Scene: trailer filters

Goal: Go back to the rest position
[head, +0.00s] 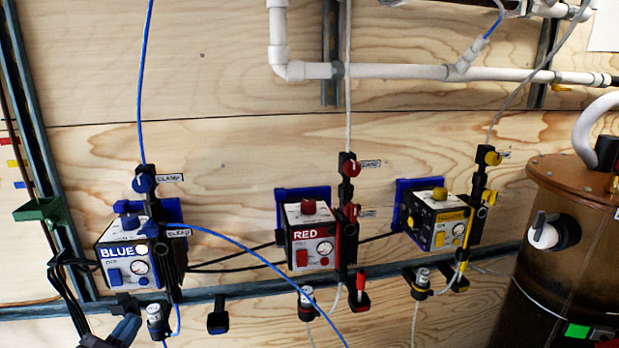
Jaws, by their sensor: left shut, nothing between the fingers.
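My left gripper (124,308) shows at the lower left, partly cut off by the bottom edge. It is dark with blue parts, shut and empty, just below the box labelled BLUE (116,253). I cannot tell whether it touches anything there. My right gripper is not in view.
A box labelled RED (311,243) and a yellow-marked box (438,222) stand along the wooden wall (230,150). A blue tube (270,262) and dark cables cross the space between boxes. A brown tank (578,220) stands at right. White pipes (400,71) run above.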

